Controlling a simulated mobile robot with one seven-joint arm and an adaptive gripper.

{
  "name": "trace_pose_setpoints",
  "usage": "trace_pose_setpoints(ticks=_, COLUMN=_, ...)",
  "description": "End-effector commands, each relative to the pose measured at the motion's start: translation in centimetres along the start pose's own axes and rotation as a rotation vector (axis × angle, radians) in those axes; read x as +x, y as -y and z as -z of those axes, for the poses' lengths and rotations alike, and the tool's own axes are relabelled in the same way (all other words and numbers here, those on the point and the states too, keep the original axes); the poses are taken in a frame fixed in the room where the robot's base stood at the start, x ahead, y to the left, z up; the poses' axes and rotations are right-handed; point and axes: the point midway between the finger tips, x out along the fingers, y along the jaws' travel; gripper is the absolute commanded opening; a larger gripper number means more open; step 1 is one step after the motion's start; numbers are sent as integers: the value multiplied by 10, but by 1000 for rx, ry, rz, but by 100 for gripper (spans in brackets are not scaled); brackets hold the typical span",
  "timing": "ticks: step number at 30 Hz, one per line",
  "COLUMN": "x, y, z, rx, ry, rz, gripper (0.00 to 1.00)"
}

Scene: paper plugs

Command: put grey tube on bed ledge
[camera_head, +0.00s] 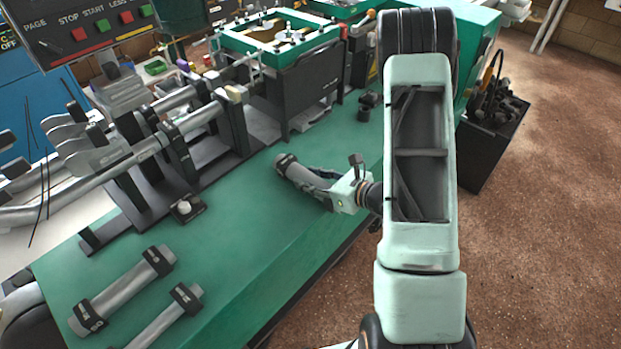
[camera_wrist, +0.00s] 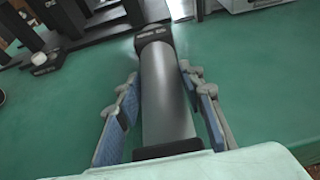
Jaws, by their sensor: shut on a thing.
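A grey tube (camera_head: 303,176) with dark end bands lies over the green bed ledge (camera_head: 255,235) in the head view. My gripper (camera_head: 318,184) is shut on it from the right. In the wrist view the same tube (camera_wrist: 166,95) runs away from the camera between the two blue-padded fingers of my gripper (camera_wrist: 160,108). Its far end has a black band, and its near end is partly hidden by my gripper's body. The tube looks very close to the green surface; I cannot tell whether it touches it.
Two more grey tubes, one farther left (camera_head: 122,290) and one nearer (camera_head: 165,325), lie on the ledge at the lower left. Machine rollers (camera_head: 160,130) stand along its back left. A black-sided, green-topped unit (camera_head: 290,85) stands behind. Green surface around the held tube is mostly clear.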

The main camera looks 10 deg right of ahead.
Motion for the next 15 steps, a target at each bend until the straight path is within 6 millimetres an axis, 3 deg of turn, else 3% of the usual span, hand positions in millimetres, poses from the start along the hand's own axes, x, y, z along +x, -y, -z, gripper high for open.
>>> trace_pose_setpoints(ticks=4, x=2, y=0, z=3, rx=0, ry=2, rz=1, gripper=0)
trace_pose_setpoints(ticks=5, x=1, y=0, z=3, rx=1, ry=-1, rz=0, gripper=39)
trace_pose_setpoints(ticks=6, x=1, y=0, z=3, rx=1, ry=-1, rz=0, gripper=43)
trace_pose_setpoints(ticks=9, x=1, y=0, z=3, rx=1, ry=-1, rz=0, gripper=53)
trace_pose_setpoints(ticks=15, x=1, y=0, z=2, rx=1, ry=-1, rz=0, gripper=53)
